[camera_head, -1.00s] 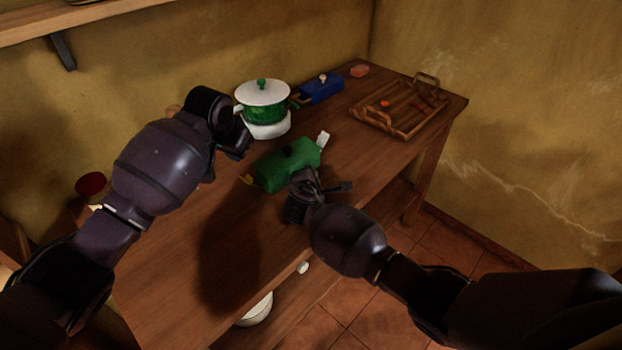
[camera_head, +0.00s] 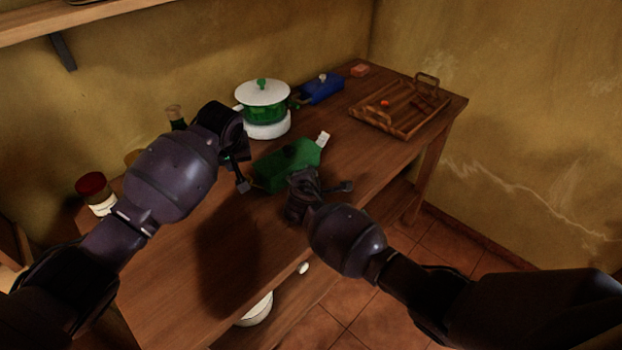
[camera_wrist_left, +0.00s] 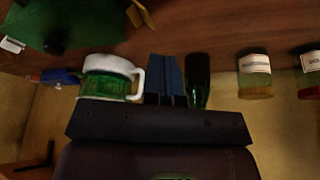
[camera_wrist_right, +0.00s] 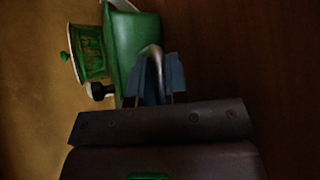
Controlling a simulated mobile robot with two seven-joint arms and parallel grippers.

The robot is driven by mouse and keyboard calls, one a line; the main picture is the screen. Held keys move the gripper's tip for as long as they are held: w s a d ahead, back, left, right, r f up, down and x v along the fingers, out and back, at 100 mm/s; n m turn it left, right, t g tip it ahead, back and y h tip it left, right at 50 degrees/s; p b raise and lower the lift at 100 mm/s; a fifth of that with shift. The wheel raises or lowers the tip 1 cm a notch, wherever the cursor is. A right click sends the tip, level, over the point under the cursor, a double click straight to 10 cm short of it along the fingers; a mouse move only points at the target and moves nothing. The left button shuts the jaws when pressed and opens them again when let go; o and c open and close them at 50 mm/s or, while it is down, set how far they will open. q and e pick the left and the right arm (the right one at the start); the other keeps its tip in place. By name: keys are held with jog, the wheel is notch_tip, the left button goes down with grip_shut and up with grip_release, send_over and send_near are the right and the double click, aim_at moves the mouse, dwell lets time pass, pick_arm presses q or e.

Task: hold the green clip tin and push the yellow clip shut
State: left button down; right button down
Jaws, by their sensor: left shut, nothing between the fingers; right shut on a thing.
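The green clip tin (camera_head: 285,166) lies on the wooden counter. A white clip (camera_head: 323,140) sticks out at its far end. The yellow clip (camera_wrist_left: 141,13) shows at the tin's other end in the left wrist view, tilted out from the tin; in the head view my left gripper hides it. My left gripper (camera_head: 243,186) is shut and empty, close to that end; I cannot tell whether it touches. My right gripper (camera_wrist_right: 157,75) is shut on a grey curved handle (camera_wrist_right: 154,52) at the tin's near side. A black knob (camera_wrist_right: 100,91) is on the tin.
A green pot with white lid (camera_head: 263,100) stands behind the tin, with a blue box (camera_head: 321,89) beyond. A wooden tray (camera_head: 401,107) is at the far right. A red-lidded jar (camera_head: 95,192) and a dark bottle (camera_wrist_left: 197,80) stand left. The counter's front is clear.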

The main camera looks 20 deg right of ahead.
aim_at(251, 178)
pick_arm(q)
jog(key=shift+f, duration=2.85)
